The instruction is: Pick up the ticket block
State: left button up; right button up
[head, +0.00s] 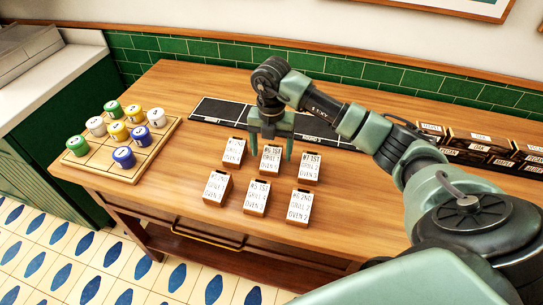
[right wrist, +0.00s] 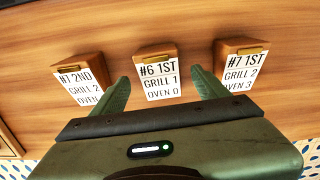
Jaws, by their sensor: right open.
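Several wooden ticket blocks with white printed cards stand in two rows on the wooden table. The ticket block marked #6 1ST (head: 270,161) is the middle one of the back row. It also shows at the centre of the right wrist view (right wrist: 157,74). My right gripper (head: 270,155) is open and points down over this block, with one green finger on each side of it. In the right wrist view the fingertips (right wrist: 157,84) are apart, and I see no contact with the block. My left gripper is not in view.
Close neighbours are the #7 1ST block (head: 309,167) and the #7 2ND block (right wrist: 83,78). Another row of blocks (head: 257,197) stands nearer. A black strip (head: 222,110) lies behind. A wooden board (head: 100,165) with coloured pots is left, dark boxes (head: 470,138) right.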

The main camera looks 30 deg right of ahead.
aim_at(272, 156)
notch_tip(272, 156, down, 2)
jog(key=shift+d+f, duration=0.15)
jog(key=shift+w+f, duration=0.1)
jog(key=shift+f, duration=0.05)
jog(key=c, duration=1.4)
jog(key=shift+c, duration=0.8)
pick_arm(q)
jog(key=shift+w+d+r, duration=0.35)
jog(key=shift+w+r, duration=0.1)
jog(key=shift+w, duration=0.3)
pick_arm(e)
jog(key=shift+r, duration=0.2)
